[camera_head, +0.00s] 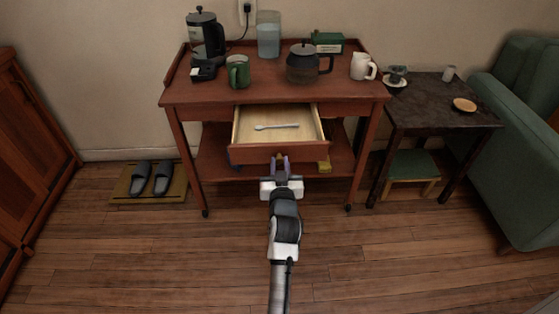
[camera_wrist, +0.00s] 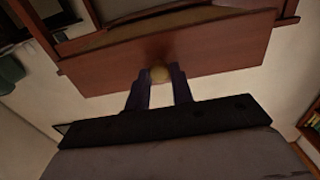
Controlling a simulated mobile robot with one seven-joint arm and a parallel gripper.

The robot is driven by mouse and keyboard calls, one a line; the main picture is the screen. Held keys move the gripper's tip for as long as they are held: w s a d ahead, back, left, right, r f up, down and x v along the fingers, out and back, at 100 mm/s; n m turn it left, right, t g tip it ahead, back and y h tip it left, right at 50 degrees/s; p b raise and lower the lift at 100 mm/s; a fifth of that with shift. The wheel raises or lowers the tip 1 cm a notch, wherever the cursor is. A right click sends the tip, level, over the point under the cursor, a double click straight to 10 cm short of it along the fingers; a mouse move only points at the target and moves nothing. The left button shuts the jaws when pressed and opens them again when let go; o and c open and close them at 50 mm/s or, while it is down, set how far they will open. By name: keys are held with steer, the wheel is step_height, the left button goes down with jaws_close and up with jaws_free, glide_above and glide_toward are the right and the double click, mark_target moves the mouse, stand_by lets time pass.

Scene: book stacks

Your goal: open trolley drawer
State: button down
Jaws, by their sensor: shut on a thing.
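The reddish wooden trolley (camera_head: 180,92) stands against the back wall. Its drawer (camera_head: 245,154) is pulled well out, and a light spoon (camera_head: 276,126) lies on the pale drawer floor. My gripper (camera_head: 280,161) is at the middle of the drawer front. In the wrist view my gripper (camera_wrist: 159,88) has its two fingers on either side of the round brass-coloured knob (camera_wrist: 159,74), shut on it. The drawer front (camera_wrist: 215,50) fills the upper part of that view.
A coffee maker (camera_head: 206,36), a green mug (camera_head: 238,71), a glass pot (camera_head: 303,63) and a white jug (camera_head: 361,66) stand on the trolley top. A dark side table (camera_head: 440,105) and green armchair (camera_head: 520,170) are at right. Slippers (camera_head: 140,178) lie on a mat at left. The front floor is clear.

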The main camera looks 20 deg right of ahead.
steer(key=shift+s, duration=0.2)
steer(key=c, duration=1.2)
jaws_free()
steer(key=shift+c, duration=0.2)
steer(key=shift+s+a, duration=0.1)
